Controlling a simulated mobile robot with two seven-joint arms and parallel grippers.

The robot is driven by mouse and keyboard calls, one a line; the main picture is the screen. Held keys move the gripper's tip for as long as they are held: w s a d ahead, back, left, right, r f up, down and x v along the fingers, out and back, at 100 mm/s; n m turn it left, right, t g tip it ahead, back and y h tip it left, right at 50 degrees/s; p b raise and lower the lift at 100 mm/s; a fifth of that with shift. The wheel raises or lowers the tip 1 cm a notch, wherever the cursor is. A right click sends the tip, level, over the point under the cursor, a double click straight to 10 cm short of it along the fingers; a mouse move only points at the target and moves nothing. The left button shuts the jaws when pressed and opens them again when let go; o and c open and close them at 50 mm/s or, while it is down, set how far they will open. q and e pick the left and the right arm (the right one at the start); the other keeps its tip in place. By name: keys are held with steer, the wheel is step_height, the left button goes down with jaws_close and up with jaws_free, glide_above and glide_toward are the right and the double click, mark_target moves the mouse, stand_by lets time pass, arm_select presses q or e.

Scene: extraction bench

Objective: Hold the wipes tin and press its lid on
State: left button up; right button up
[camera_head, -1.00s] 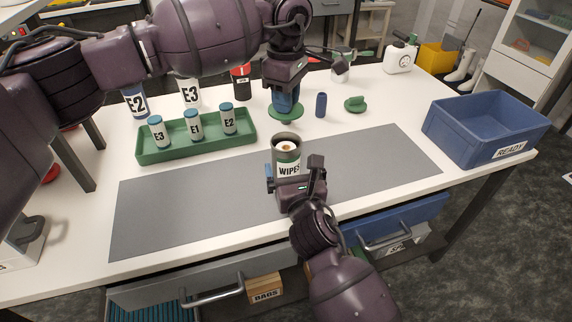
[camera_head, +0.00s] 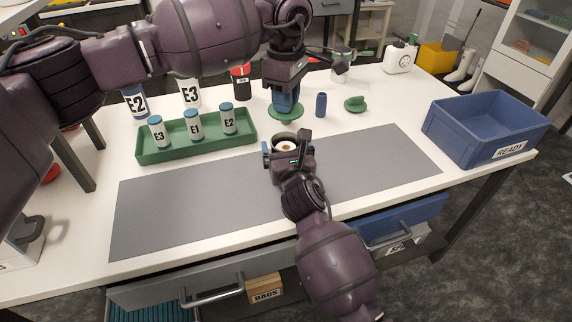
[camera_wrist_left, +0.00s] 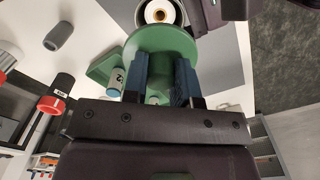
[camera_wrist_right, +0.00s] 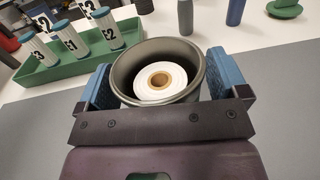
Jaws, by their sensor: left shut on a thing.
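The wipes tin (camera_head: 286,140) is a grey open can with a white roll inside, standing on the grey mat. It also shows in the right wrist view (camera_wrist_right: 128,73) and partly in the left wrist view (camera_wrist_left: 160,12). My right gripper (camera_head: 288,155) is open, with one blue finger on each side of the tin; whether they touch it is unclear. The round green lid (camera_head: 285,112) is held by my left gripper (camera_head: 286,98), shut on its grip part. The lid is beyond the tin, apart from it. It shows large in the left wrist view (camera_wrist_left: 160,45).
A green tray (camera_head: 165,153) with several labelled bottles stands left of the tin. A blue cylinder (camera_head: 321,105) and a green knobbed piece (camera_head: 355,104) stand right of the lid. A blue READY crate (camera_head: 465,145) is at the right. The mat (camera_head: 370,165) is otherwise clear.

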steer(key=c, duration=1.1)
arm_select(q)
steer(key=shift+f, duration=2.5)
steer(key=shift+f, duration=0.95)
steer(key=shift+f, duration=0.6)
steer(key=o, duration=1)
step_height(320, 180, up, 12)
steer(key=shift+r, duration=0.1)
